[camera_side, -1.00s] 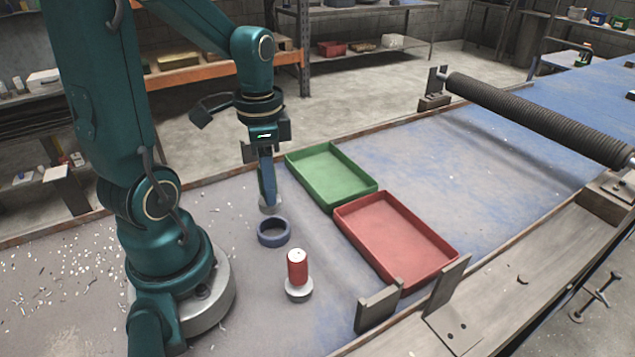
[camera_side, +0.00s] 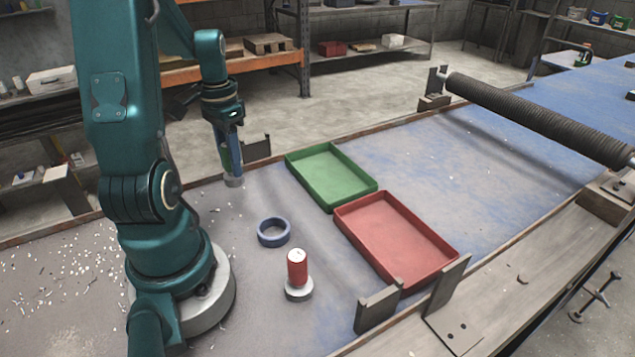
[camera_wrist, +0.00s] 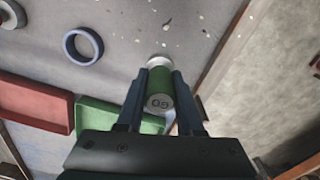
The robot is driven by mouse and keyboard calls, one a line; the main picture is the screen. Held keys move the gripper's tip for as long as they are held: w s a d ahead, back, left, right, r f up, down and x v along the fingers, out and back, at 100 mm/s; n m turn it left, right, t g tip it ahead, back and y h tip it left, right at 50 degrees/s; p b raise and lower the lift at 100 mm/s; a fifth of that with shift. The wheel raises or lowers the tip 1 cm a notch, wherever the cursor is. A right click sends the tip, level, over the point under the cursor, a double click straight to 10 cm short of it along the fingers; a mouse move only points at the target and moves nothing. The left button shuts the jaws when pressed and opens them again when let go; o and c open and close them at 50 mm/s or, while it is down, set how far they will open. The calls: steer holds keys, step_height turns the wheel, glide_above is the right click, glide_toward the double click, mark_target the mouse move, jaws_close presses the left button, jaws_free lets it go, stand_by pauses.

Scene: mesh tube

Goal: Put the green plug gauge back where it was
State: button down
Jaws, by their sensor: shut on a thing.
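My gripper (camera_wrist: 159,90) is shut on the green plug gauge (camera_wrist: 160,85). In the wrist view the gauge shows a green body, a pale end face with a dark marking, and a pale metal end pointing away from the gripper. In the side view my gripper (camera_side: 231,158) points down near the far edge of the bench, left of the green tray. The gauge's metal end (camera_side: 234,182) shows below the fingers, which hide most of the green part. I cannot tell whether it touches the bench.
A blue ring (camera_side: 274,232) lies on the bench, and a red plug gauge (camera_side: 297,268) stands upright beside it. A green tray (camera_side: 352,162) and a red tray (camera_side: 443,239) sit to the right, both empty. Pale chips litter the bench at left. A long spring-like roller (camera_side: 540,118) is at the right.

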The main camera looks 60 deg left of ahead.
mark_target(235, 179)
steer(key=shift+f, duration=2.35)
steer(key=c, duration=0.5)
jaws_free()
steer(key=shift+f, duration=0.15)
steer(key=shift+c, duration=0.2)
